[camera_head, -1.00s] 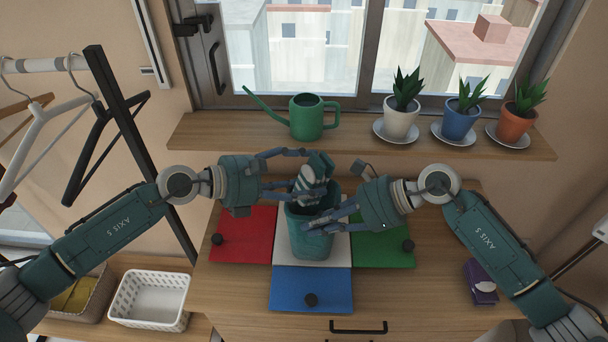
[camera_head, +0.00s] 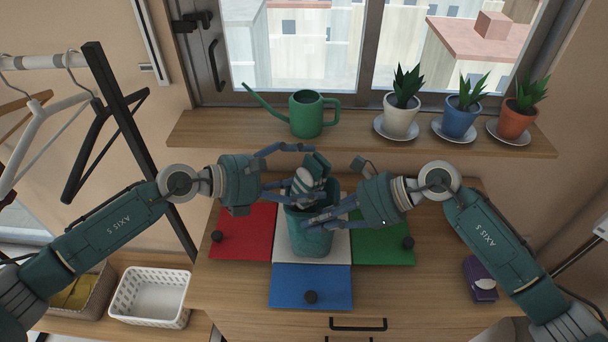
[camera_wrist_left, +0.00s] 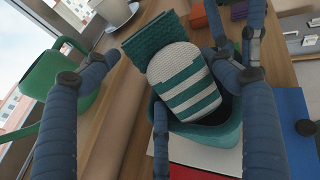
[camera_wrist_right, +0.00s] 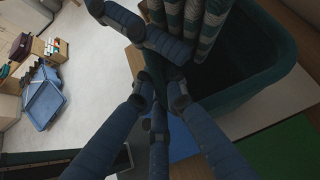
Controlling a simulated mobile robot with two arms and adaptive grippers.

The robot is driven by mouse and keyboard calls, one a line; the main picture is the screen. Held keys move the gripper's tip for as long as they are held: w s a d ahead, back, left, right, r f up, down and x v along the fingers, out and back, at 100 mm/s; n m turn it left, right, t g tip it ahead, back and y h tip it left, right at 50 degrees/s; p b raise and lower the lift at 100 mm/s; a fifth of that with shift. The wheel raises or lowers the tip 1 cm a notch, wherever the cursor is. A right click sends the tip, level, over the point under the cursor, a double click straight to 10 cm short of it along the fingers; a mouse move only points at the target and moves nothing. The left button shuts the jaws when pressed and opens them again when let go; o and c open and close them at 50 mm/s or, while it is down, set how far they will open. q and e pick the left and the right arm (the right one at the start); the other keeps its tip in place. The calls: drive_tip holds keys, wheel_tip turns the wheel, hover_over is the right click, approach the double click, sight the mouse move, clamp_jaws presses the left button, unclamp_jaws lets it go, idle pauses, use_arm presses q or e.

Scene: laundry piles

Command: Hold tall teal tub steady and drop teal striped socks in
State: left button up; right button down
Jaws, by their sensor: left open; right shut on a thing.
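The tall teal tub (camera_head: 311,244) stands upright on the white square of the dresser top. The teal striped socks (camera_head: 302,183), a bundle with white bands and a teal cuff, stand tilted in the tub's mouth and stick out above its rim. They also show in the left wrist view (camera_wrist_left: 184,84), partly inside the tub (camera_wrist_left: 222,133). My left gripper (camera_head: 316,173) is open, its fingers spread around the socks. My right gripper (camera_head: 314,217) is shut on the tub at its near right rim; the tub wall also shows in the right wrist view (camera_wrist_right: 262,90).
Red (camera_head: 243,238), green (camera_head: 385,248) and blue (camera_head: 311,288) squares surround the tub. A green watering can (camera_head: 306,117) and potted plants stand on the sill behind. A purple box (camera_head: 480,280) lies at the right. A white basket (camera_head: 150,298) is at lower left.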

sight(301, 160)
use_arm(q)
drive_tip(key=shift+s+a+r, duration=0.25)
drive_tip(key=shift+a+r, duration=0.15)
drive_tip(key=shift+r, duration=0.25)
drive_tip(key=shift+s+a+r, duration=0.2)
drive_tip(key=shift+a+r, duration=0.2)
drive_tip(key=shift+r, duration=0.2)
use_arm(e)
drive_tip(key=shift+w, duration=0.15)
use_arm(q)
drive_tip(key=shift+s+a+r, duration=0.2)
drive_tip(key=shift+a+r, duration=0.2)
drive_tip(key=shift+r, duration=0.3)
drive_tip(key=shift+s+a+r, duration=0.2)
drive_tip(key=shift+a+r, duration=0.2)
drive_tip(key=shift+r, duration=0.35)
drive_tip(key=shift+s+a+r, duration=0.2)
drive_tip(key=shift+a+r, duration=0.2)
drive_tip(key=shift+r, duration=0.3)
use_arm(e)
drive_tip(key=shift+f, duration=0.1)
drive_tip(key=c, duration=1.7)
unclamp_jaws()
drive_tip(key=shift+d, duration=0.1)
